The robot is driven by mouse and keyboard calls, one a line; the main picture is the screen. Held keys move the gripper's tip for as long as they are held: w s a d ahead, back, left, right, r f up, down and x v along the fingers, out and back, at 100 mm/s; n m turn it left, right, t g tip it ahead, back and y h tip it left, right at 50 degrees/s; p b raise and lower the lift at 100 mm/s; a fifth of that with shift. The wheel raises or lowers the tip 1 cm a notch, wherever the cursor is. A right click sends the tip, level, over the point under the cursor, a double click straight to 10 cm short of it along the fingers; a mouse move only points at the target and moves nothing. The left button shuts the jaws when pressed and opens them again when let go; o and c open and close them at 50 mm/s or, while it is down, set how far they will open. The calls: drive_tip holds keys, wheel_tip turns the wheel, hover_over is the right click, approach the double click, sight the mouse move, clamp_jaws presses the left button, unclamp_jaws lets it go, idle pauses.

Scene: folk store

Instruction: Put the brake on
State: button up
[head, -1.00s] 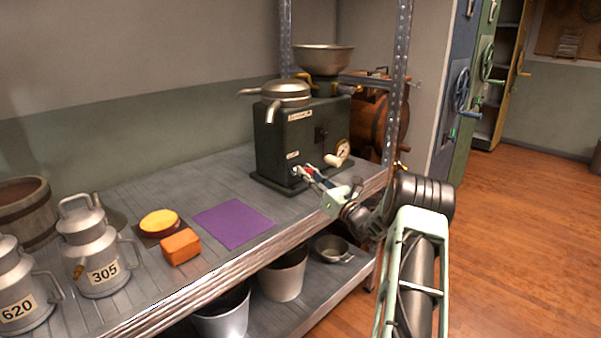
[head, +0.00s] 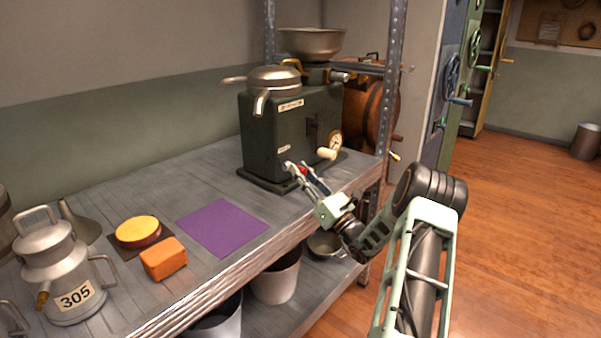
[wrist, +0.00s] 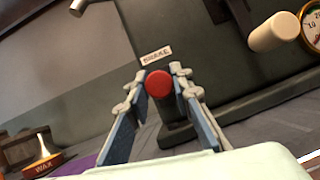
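The brake is a short lever with a red round knob (wrist: 158,84), low on the front of a dark green machine (head: 262,128). A "BRAKE" label (wrist: 156,55) sits just above the knob in the wrist view. My gripper (wrist: 160,78) is open, with one finger on each side of the knob; I cannot tell whether either finger touches it. In the head view my gripper (head: 296,173) reaches in from the right, at the machine's lower front, and its fingers partly hide the red knob.
A pale crank handle (head: 327,153) and a gauge (head: 335,141) are right of the brake. A metal post (head: 391,85) stands at the shelf's corner. A purple mat (head: 222,228), an orange block (head: 163,258), a yellow-topped tin (head: 138,232) and a can marked 305 (head: 60,275) are left.

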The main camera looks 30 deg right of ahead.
drive_tip(key=o, duration=0.5)
drive_tip(key=shift+c, duration=0.2)
drive_tip(key=v, duration=1.2)
